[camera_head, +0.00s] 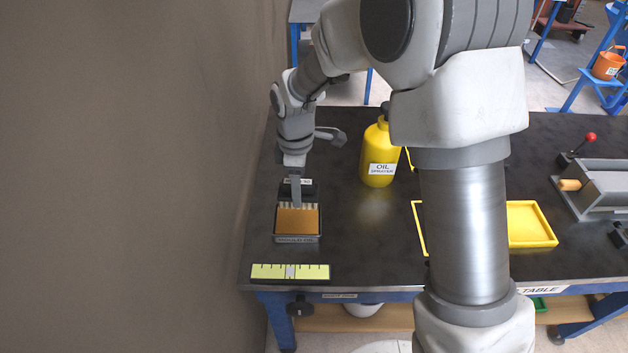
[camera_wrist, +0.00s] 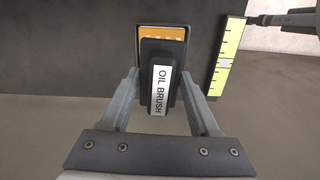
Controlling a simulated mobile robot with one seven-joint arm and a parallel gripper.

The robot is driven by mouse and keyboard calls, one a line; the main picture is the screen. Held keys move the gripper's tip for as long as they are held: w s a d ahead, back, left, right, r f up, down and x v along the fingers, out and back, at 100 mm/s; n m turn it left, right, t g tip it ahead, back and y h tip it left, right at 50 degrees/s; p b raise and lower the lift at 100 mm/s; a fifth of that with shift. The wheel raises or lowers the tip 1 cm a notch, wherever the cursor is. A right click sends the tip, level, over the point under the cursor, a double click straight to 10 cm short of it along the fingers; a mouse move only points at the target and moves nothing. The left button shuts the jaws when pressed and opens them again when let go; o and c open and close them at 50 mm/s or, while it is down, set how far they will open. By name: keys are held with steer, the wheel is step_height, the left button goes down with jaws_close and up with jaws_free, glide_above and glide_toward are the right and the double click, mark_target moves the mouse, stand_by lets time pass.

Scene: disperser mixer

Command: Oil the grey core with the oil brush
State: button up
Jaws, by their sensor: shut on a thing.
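My gripper (camera_head: 296,190) is at the left part of the dark table, shut on the oil brush (camera_head: 308,188). In the wrist view the brush (camera_wrist: 158,75) is a dark block with a white "OIL BRUSH" label, between the two fingers of my gripper (camera_wrist: 160,78). The tray's rim also shows in the wrist view (camera_wrist: 138,45). I cannot tell whether the brush touches the tray. I cannot make out the grey core for certain.
A yellow oil bottle (camera_head: 379,155) stands right of my gripper. A yellow-green scale strip (camera_head: 290,272) lies at the front left edge. A yellow tray (camera_head: 531,224) and a grey device with a red-knobbed lever (camera_head: 603,183) are at the right. A wall is close on the left.

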steer(key=shift+s+a+n, duration=0.1)
steer(key=shift+a+n, duration=0.2)
steer(key=shift+a, duration=0.05)
steer(key=shift+f, duration=0.25)
steer(key=shift+f+b, duration=2.2)
steer(key=shift+f, duration=0.6)
steer(key=shift+f+b, duration=0.3)
steer(key=shift+f, duration=0.15)
steer(key=shift+r+p, duration=3.1)
steer(key=shift+r, duration=1)
steer(key=shift+f, duration=0.15)
steer(key=shift+f+b, duration=2.35)
steer(key=shift+f, duration=1.1)
